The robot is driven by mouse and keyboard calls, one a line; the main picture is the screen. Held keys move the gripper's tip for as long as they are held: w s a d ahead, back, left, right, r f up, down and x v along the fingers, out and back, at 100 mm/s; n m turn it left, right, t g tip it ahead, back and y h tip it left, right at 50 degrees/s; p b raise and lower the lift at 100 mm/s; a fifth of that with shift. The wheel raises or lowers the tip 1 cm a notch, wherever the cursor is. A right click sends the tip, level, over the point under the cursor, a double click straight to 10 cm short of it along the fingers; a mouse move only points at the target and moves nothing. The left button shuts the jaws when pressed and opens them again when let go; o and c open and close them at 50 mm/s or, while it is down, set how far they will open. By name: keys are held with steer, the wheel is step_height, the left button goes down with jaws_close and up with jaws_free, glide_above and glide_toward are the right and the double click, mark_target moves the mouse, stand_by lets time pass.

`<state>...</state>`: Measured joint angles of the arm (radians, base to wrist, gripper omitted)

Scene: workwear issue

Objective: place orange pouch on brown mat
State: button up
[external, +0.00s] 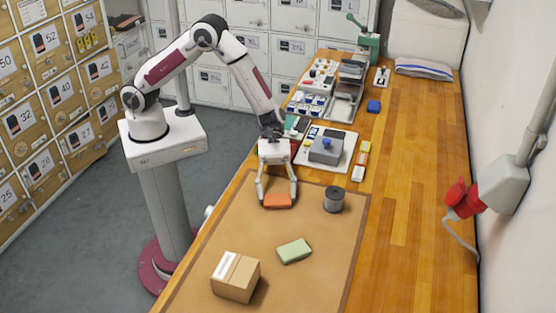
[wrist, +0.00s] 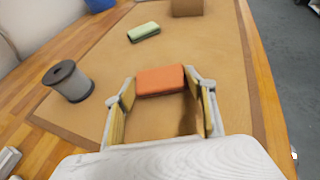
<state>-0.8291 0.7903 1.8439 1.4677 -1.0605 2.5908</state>
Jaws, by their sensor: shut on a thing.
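The orange pouch (external: 278,201) is a small flat block at the far end of the brown mat (external: 210,233). In the wrist view the pouch (wrist: 160,80) sits between the fingertips of my gripper (wrist: 160,88). My gripper (external: 277,197) points down and is shut on the pouch. The pouch is over the mat's surface; I cannot tell whether it touches the mat (wrist: 200,45) or is slightly above it.
On the mat are a grey spool (external: 334,199), a green pouch (external: 294,251) and a cardboard box (external: 235,277). A white tray with a grey device (external: 326,150) stands beyond the mat. The mat's middle has free room.

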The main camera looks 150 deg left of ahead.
steer(key=shift+f, duration=0.1)
steer(key=o, duration=1.1)
steer(key=shift+s+a+r, duration=0.25)
steer(key=shift+s+r, duration=0.15)
steer(key=shift+s, duration=0.1)
steer(key=v, duration=1)
steer(key=shift+s+a+r, duration=0.1)
steer(key=shift+s+a, duration=0.1)
steer(key=shift+s, duration=0.2)
steer(key=shift+w, duration=0.1)
